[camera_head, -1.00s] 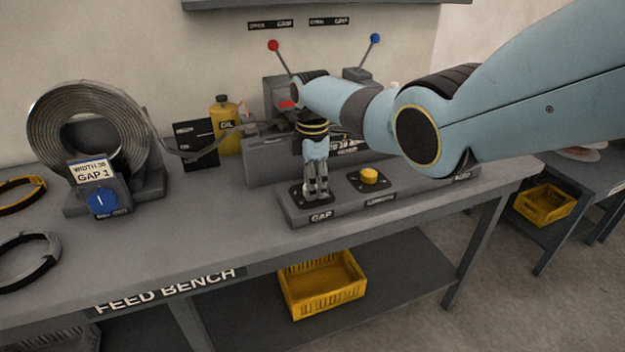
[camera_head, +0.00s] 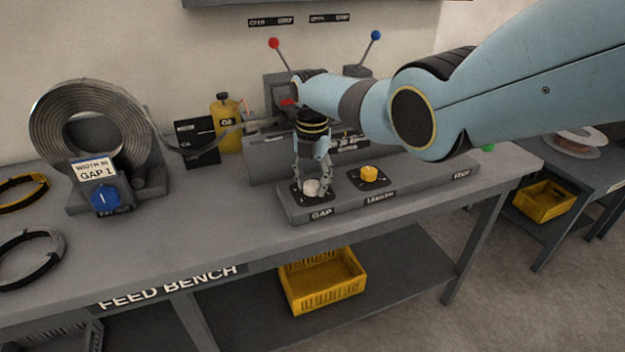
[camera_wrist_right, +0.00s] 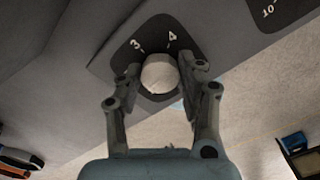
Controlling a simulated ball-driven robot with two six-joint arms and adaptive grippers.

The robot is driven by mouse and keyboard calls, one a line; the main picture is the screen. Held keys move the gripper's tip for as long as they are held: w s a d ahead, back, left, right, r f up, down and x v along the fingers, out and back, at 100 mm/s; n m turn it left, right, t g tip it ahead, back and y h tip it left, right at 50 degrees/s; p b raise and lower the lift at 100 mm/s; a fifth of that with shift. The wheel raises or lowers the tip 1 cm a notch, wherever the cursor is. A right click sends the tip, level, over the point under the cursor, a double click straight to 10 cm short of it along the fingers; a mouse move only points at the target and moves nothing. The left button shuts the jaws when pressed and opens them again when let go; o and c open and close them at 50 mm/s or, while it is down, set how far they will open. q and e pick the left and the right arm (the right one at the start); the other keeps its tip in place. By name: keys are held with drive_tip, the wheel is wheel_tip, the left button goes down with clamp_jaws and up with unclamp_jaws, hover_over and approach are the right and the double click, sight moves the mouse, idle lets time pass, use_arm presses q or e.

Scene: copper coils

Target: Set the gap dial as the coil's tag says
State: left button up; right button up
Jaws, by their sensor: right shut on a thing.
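The coil (camera_head: 52,125) stands at the left of the bench. Its tag (camera_head: 95,169) reads GAP 1, with a small width line above. The gap dial (camera_head: 311,187) is a white round knob on a dark plate above the GAP label. My right gripper (camera_head: 313,180) points down at it. In the right wrist view my right gripper (camera_wrist_right: 163,77) has a finger on each side of the gap dial (camera_wrist_right: 159,74) and is shut on it. The numbers 3 and 4 show beyond the knob; its pointer and the other numbers are hidden. My left gripper is not in view.
A yellow knob (camera_head: 369,173) sits just right of the gap dial on the same panel. A blue knob (camera_head: 105,199) is below the coil tag. A yellow bottle (camera_head: 227,126) and a dark card (camera_head: 195,143) stand behind. A yellow crate (camera_head: 322,283) is on the lower shelf.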

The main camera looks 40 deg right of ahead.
sight(312, 183)
drive_tip(key=n, duration=0.5)
drive_tip(key=shift+w+n, duration=0.1)
drive_tip(key=shift+n, duration=0.2)
idle(0.4)
drive_tip(key=o, duration=1.2)
drive_tip(key=shift+c, duration=0.2)
drive_tip(key=shift+r, duration=0.15)
wheel_tip(312, 183, up, 12)
drive_tip(key=shift+f, duration=0.25)
